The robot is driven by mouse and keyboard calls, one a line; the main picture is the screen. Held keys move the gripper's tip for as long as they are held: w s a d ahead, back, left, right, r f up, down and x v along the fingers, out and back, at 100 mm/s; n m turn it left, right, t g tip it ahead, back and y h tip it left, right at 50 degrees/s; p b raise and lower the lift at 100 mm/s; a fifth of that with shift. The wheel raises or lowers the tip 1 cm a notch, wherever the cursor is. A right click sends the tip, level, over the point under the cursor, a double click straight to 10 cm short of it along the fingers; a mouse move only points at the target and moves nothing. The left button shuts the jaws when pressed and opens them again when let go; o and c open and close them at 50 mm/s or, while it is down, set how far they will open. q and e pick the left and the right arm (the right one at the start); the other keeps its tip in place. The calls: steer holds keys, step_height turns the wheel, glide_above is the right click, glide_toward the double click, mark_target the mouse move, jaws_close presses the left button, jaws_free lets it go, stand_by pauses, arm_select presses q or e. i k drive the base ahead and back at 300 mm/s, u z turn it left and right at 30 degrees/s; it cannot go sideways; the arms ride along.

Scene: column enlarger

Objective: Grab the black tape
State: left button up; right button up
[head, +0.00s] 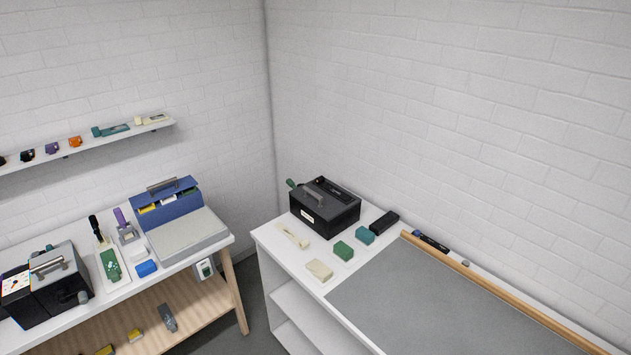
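No item is clearly readable as black tape. On the wall shelf at the left, a small black item (3,160) sits at the picture's edge, partly cut off, and a small dark item (27,155) sits beside it. Both are too small to identify for sure. Neither of my grippers is in view.
The wall shelf (100,143) also holds a purple item (52,148) and an orange item (74,141). A wooden table (228,240) with a blue case (165,208) stands at left. A white counter (290,258) carries a black box (325,208). A floor gap (258,290) separates them.

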mark_target(319, 180)
steer(key=u, duration=0.55)
steer(key=i, duration=0.65)
steer(key=u, duration=0.5)
steer(key=i, duration=0.7)
steer(key=z, duration=0.25)
